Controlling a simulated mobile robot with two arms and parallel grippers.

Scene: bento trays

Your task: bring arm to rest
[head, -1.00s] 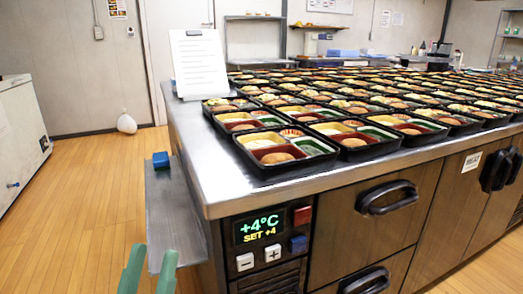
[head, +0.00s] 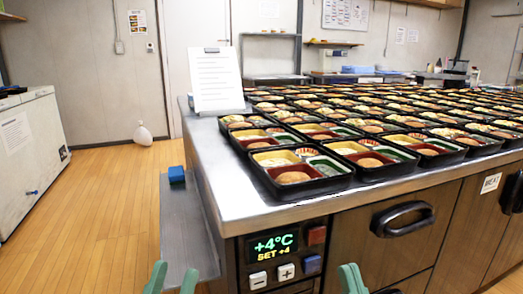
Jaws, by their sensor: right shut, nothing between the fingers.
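My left gripper (head: 173,272) shows at the bottom left of the head view as two green fingertips with a clear gap between them. It is open, and I see nothing between its fingers. It is in front of the near end of the grey metal side shelf (head: 187,225). My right gripper (head: 351,274) shows at the bottom, right of the control panel, as green fingertips close together. It is shut and empty, in front of the counter's drawer front. The rest of both arms is out of view.
A steel counter (head: 215,160) holds many black bento trays (head: 300,187) in rows. A blue block (head: 176,175) sits on the side shelf's far end. A clipboard sheet (head: 215,80) stands at the counter's left corner.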

